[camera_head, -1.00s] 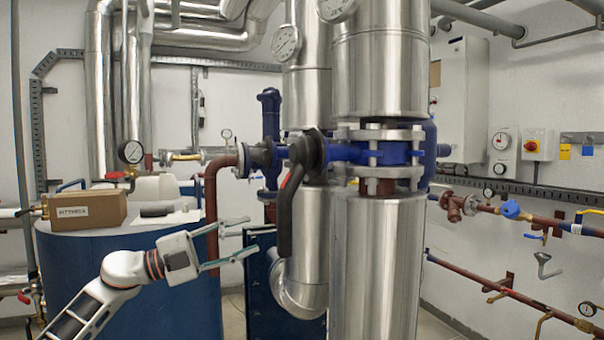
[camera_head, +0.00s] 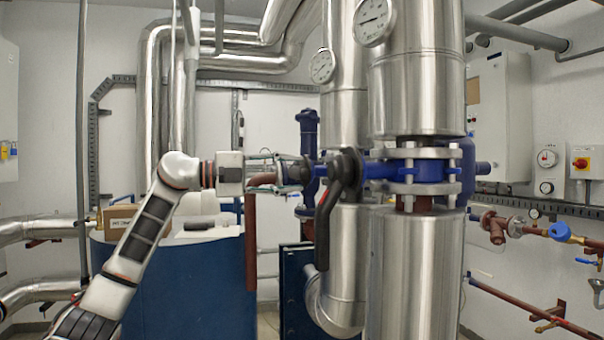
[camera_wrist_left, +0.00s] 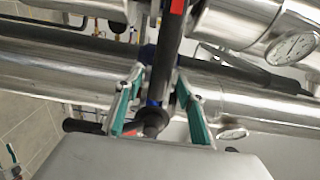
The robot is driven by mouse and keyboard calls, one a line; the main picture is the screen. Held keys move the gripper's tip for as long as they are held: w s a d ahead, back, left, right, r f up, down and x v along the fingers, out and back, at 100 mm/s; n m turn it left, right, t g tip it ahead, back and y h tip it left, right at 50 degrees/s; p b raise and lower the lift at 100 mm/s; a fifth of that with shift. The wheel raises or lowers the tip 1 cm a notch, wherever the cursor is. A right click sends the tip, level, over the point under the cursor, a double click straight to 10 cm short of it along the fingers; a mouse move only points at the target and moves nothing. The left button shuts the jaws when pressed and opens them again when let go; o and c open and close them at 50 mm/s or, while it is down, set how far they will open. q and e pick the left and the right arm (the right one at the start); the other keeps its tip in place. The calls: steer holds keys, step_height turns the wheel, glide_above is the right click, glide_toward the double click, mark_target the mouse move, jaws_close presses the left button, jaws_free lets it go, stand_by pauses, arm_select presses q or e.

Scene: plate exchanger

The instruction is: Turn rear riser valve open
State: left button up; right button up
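A black valve lever (camera_head: 328,215) hangs down from its dark hub (camera_head: 346,166) on the blue valve body, tilted a little to the lower left. My left gripper (camera_head: 296,172) is just left of this hub, beside the blue pipe and flange behind it. In the left wrist view its teal-padded fingers (camera_wrist_left: 160,92) stand apart, with a dark bar with a red mark (camera_wrist_left: 170,45) running between them. A round black knob (camera_wrist_left: 155,122) shows low between the fingers. I cannot tell whether the fingers touch anything. My right gripper does not show.
Two silver insulated risers (camera_head: 415,270) stand close to the valve. A blue tank (camera_head: 190,290) with a cardboard box (camera_head: 117,217) on it stands at the left. Red and blue piping (camera_head: 530,230) runs along the right wall.

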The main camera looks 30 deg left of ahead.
arm_select(q)
steer(key=shift+x, duration=1.25)
steer(key=shift+d, duration=0.1)
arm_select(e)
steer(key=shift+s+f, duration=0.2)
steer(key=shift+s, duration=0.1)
